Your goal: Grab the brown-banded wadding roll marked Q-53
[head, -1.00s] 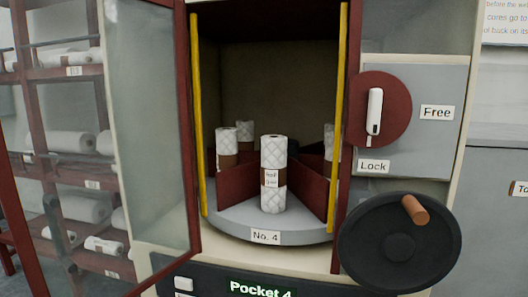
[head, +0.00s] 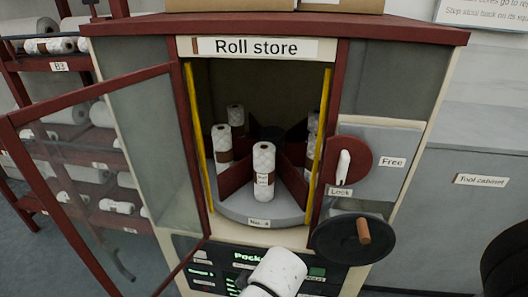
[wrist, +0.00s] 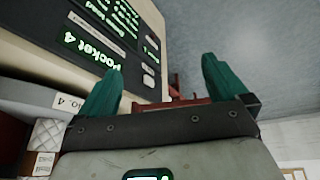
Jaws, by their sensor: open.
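A white quilted wadding roll with a brown band and a small label (head: 263,172) stands upright in the front pocket of the round grey turntable (head: 240,212), above the plate "No. 4". Its mark is too small to read, so I cannot tell whether it is Q-53. Part of a banded roll (wrist: 46,134) shows at the lower left of the wrist view. My gripper (wrist: 160,78) is open, with nothing between its green fingers, and apart from the roll. In the head view only my pale arm shows at the bottom; the fingers are not seen there.
The roll store's glass door (head: 120,165) stands open at left. Other rolls (head: 222,143) stand behind dark red dividers (head: 236,178). Yellow strips (head: 195,135) edge the opening. A white lever (head: 343,165) points down towards "Lock", above a black handwheel (head: 345,240). The display reads "Pocket 4" (wrist: 92,38).

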